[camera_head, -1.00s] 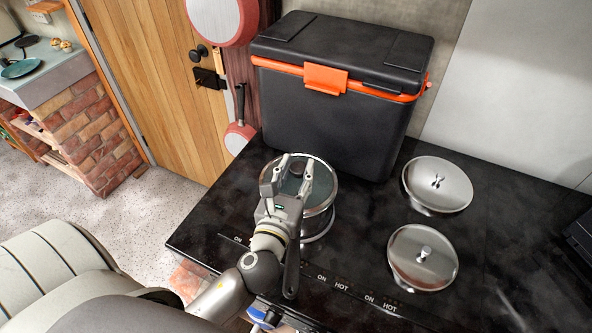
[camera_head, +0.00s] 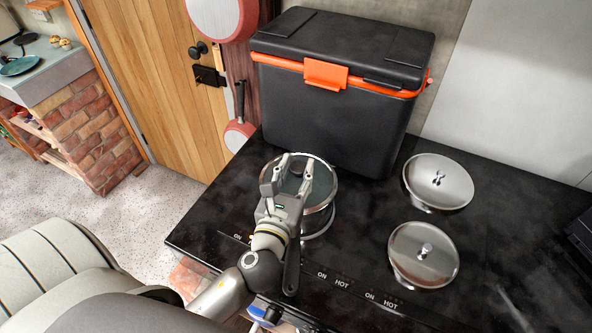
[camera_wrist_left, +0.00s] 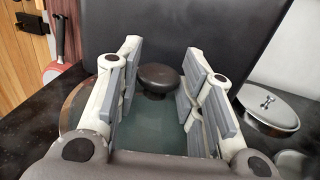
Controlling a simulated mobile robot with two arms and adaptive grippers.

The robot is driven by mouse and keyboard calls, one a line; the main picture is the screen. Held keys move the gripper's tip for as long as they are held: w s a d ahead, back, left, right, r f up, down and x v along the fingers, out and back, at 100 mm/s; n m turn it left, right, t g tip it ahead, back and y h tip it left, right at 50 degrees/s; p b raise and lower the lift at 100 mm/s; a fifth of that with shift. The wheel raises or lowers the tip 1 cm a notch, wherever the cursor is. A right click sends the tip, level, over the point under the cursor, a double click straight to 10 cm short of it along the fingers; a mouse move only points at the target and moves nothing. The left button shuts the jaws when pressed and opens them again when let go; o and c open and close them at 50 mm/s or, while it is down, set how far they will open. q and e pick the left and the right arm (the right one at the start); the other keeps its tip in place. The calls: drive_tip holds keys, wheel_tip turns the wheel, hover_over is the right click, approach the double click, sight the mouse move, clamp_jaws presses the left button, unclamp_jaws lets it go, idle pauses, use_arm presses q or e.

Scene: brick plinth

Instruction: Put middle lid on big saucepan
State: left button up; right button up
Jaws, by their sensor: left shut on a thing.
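A round glass lid (camera_head: 322,189) with a metal rim is at the left of the black hob, over a metal saucepan (camera_head: 322,232). The saucepan's dark handle (camera_head: 291,270) points toward me. I cannot tell whether the lid rests fully on the rim. My left gripper (camera_head: 287,172) is over the lid. In the left wrist view its fingers (camera_wrist_left: 163,95) stand on either side of the lid's black knob (camera_wrist_left: 160,78), shut on the lid. Two shiny metal lids with small knobs are at the right, one farther back (camera_head: 450,190) and one nearer (camera_head: 408,262). My right gripper is not in view.
A large black cool box (camera_head: 335,125) with an orange latch stands right behind the saucepan. Red pans (camera_head: 238,136) hang at the back left beside a wooden door (camera_head: 150,80).

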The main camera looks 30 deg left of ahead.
use_arm(q)
drive_tip(key=shift+f, duration=0.1)
drive_tip(key=o, duration=1.3)
drive_tip(key=shift+s, duration=0.1)
drive_tip(key=v, duration=1.2)
